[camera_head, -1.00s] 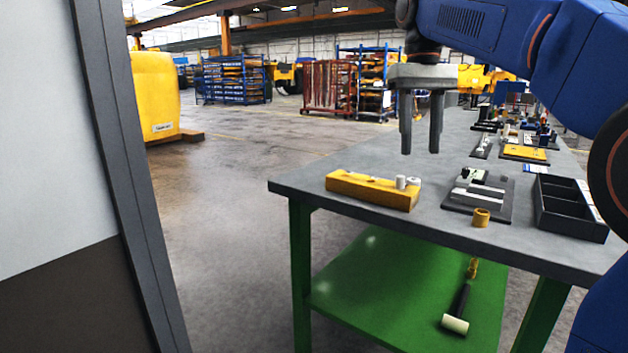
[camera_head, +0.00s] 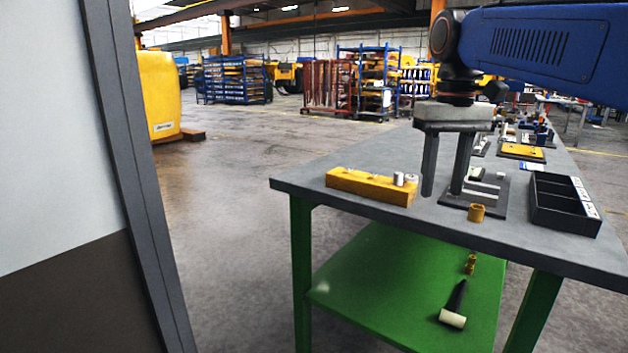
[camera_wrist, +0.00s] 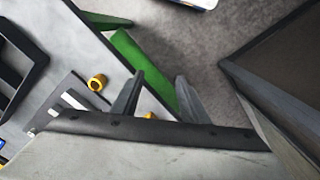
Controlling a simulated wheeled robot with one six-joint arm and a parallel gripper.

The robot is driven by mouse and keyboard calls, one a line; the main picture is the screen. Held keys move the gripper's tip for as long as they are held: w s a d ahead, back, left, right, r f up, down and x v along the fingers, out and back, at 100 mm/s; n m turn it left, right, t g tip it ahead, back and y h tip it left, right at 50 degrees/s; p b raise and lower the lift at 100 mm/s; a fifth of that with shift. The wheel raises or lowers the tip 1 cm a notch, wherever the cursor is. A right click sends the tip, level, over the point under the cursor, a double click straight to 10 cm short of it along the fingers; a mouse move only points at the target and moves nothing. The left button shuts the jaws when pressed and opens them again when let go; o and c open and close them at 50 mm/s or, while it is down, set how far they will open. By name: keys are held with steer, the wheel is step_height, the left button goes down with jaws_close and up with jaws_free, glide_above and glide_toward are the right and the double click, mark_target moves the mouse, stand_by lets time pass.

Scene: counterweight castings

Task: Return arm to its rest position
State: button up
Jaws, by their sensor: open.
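My gripper (camera_head: 443,192) hangs below my blue arm in the head view, above the near part of the grey table (camera_head: 330,207). Its two fingers point down, apart, with nothing between them. In the wrist view my gripper (camera_wrist: 158,95) also shows empty, over the table's edge (camera_wrist: 97,42). A yellow block (camera_head: 365,187) with small silver cylinders lies on the table left of the fingers. A brass bushing (camera_head: 476,212) stands right of them and also shows in the wrist view (camera_wrist: 97,83).
A dark divided tray (camera_head: 562,218) and a dark plate fixture (camera_head: 492,186) sit on the table's right. A mallet (camera_head: 453,318) lies on the green lower shelf (camera_head: 370,290). A grey post (camera_head: 130,180) stands at the left. The floor between post and table is clear.

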steer(key=s+d+f+t, duration=0.1)
steer(key=s+f, duration=0.5)
steer(key=f, duration=0.3)
steer(key=s+d+f+m+t, duration=0.1)
steer(key=s+d+f+t, duration=0.1)
steer(key=s+f, duration=0.4)
steer(key=s+d+f+t, duration=0.1)
steer(key=s+f, duration=0.5)
steer(key=f, duration=0.6)
steer(key=shift+s+d+t, duration=0.25)
steer(key=shift+t, duration=0.15)
